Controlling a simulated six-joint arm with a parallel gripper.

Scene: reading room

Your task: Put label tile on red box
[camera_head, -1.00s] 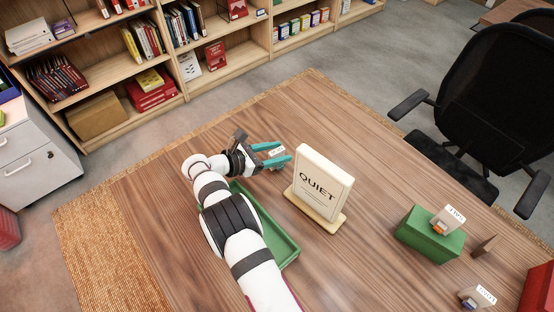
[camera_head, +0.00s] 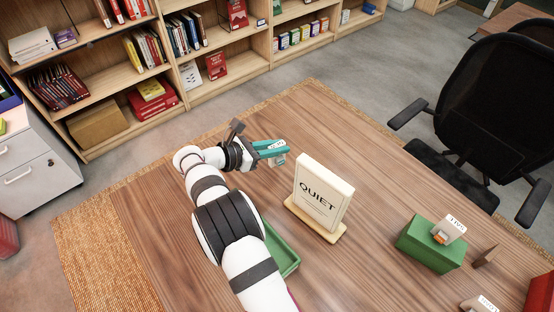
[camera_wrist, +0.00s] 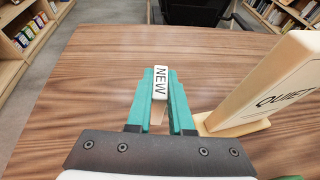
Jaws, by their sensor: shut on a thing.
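My gripper (camera_head: 272,149) is shut on a white label tile (camera_wrist: 160,82) that reads "NEW". The tile sits between the teal fingers in the wrist view, above the wooden table. In the head view it is small and partly hidden by the fingers. A red box (camera_head: 541,296) is at the lower right edge of the head view, mostly cut off. My gripper is far to its left, on the other side of the QUIET sign.
A cream QUIET sign (camera_head: 323,193) stands upright between my gripper and the boxes. A green box (camera_head: 428,248) bears a labelled block (camera_head: 449,230). Another labelled block (camera_head: 478,305) is at the bottom edge. A green tray (camera_head: 283,258) lies partly behind my arm.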

